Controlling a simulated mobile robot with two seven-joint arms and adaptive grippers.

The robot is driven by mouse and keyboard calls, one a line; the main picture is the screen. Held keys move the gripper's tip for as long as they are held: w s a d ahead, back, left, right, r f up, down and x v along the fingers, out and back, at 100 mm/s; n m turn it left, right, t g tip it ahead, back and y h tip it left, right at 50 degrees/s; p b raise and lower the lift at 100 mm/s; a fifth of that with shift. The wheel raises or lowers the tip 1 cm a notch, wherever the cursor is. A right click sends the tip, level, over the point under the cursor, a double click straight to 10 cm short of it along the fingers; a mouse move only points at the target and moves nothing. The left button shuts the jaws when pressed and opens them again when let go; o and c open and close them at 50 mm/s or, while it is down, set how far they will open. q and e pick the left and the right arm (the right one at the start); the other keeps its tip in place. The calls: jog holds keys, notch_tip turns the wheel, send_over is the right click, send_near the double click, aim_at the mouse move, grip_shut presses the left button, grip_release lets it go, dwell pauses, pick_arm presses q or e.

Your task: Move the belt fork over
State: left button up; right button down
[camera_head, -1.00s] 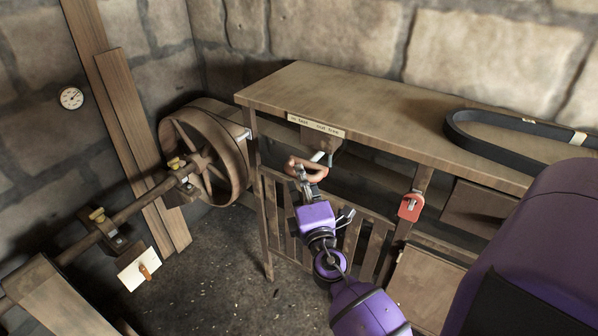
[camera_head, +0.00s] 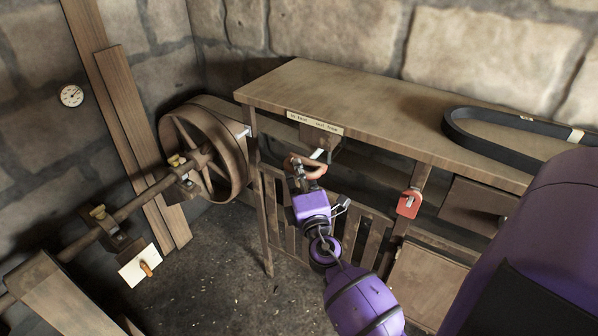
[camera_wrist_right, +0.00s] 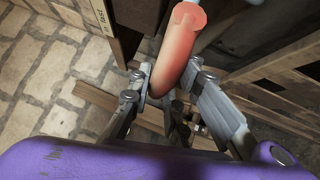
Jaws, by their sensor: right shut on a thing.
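The belt fork's reddish-orange handle (camera_head: 314,170) sticks out below the front edge of the bench, under a small lettered plate (camera_head: 315,124). A pale metal piece (camera_head: 319,154) shows at the handle. My right gripper (camera_head: 299,174) is shut on the handle. The fork's far end is hidden under the bench. My left gripper is not in view.
A black belt (camera_head: 480,138) lies on the wooden bench top (camera_head: 370,105). A spoked pulley wheel (camera_head: 205,150) on a shaft (camera_head: 135,205) stands to the left. A red padlock-like tag (camera_head: 409,203) hangs on a bench leg. A slatted guard (camera_head: 350,232) is below the handle.

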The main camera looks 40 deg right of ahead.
jog(key=shift+a, duration=0.1)
jog(key=s+a+b, duration=0.1)
jog(key=s+a, duration=0.2)
jog(key=a, duration=0.6)
jog(key=shift+s+b, duration=0.35)
jog(key=c, duration=1.6)
grip_release()
jog(key=shift+a, duration=0.1)
jog(key=shift+c, duration=0.2)
jog(key=shift+s, duration=0.1)
jog(key=v, duration=1.2)
